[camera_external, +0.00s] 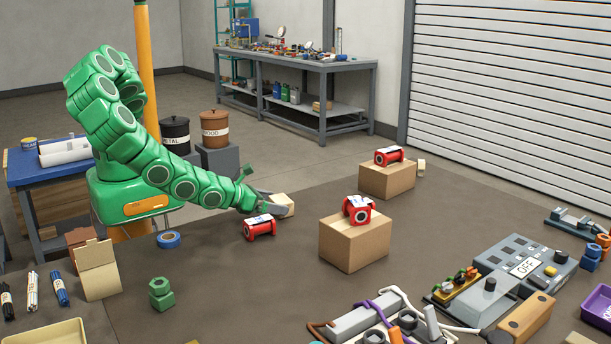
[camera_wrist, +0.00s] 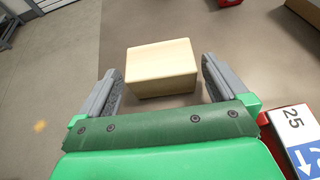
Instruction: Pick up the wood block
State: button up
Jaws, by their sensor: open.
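The wood block (camera_wrist: 160,68) is a pale, light-coloured box shape. In the wrist view it sits on the brown surface between and just ahead of my two grey fingers. My gripper (camera_wrist: 161,85) is open, with a visible gap on each side of the block. In the external view the block (camera_external: 284,204) shows just beyond my gripper (camera_external: 268,202), partly hidden by it.
A red part with a label (camera_external: 260,227) lies close by my gripper; it also shows at the wrist view's lower right (camera_wrist: 296,135). Two cardboard boxes (camera_external: 352,249) carry similar red parts. A blue tape roll (camera_external: 168,239) lies left.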

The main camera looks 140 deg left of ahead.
aim_at(281, 203)
jog(key=shift+x, duration=1.65)
jog(key=c, duration=0.9)
jog(key=shift+r, duration=0.1)
jog(key=shift+r, duration=4.9)
